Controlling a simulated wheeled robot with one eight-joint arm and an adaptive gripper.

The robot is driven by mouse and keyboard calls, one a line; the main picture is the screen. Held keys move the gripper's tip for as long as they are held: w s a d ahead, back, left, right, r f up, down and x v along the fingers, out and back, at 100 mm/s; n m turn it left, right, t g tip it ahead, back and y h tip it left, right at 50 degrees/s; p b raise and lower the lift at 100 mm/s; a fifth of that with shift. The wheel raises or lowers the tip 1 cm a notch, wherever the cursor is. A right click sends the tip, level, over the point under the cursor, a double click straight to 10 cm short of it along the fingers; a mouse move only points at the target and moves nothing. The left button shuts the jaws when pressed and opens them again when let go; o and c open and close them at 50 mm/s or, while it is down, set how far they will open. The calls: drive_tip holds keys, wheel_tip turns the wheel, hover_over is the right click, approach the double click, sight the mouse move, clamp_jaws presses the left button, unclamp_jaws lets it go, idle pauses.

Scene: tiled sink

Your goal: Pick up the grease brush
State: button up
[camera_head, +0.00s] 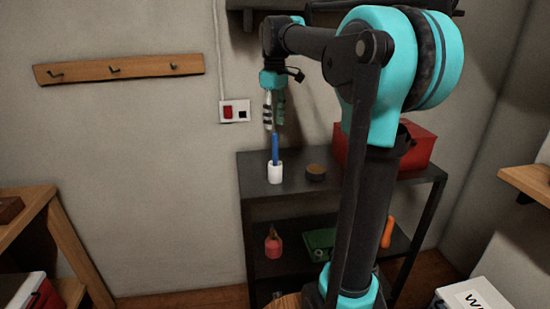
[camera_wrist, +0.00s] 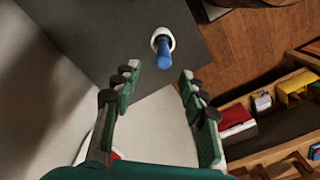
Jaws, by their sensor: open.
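The grease brush shows as a blue handle (camera_head: 275,148) standing upright in a small white cup (camera_head: 275,174) on the dark shelf's top. Its bristles are not visible. My gripper (camera_head: 273,124) points down right above the handle, with its fingers apart and empty. In the wrist view, the blue handle (camera_wrist: 164,55) and the white cup (camera_wrist: 156,35) lie just beyond the fingertips, roughly centred between the two fingers of my gripper (camera_wrist: 159,75). I see no contact between fingers and handle.
The wall with a socket plate (camera_head: 234,111) is close behind. Lower down are a green case (camera_head: 319,240) and a reddish bottle (camera_head: 273,244).

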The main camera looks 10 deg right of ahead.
hover_over(275, 150)
drive_tip(key=w, duration=0.2)
wheel_tip(275, 150, down, 5)
drive_tip(key=shift+s+f, duration=0.15)
drive_tip(key=shift+f, duration=0.05)
drive_tip(key=shift+s+d+f, duration=0.1)
drive_tip(key=shift+s+f, duration=0.05)
drive_tip(key=shift+f, duration=1.3)
drive_tip(key=shift+s+f, duration=0.15)
drive_tip(key=shift+f, duration=1.25)
drive_tip(key=shift+c, duration=0.4)
clamp_jaws()
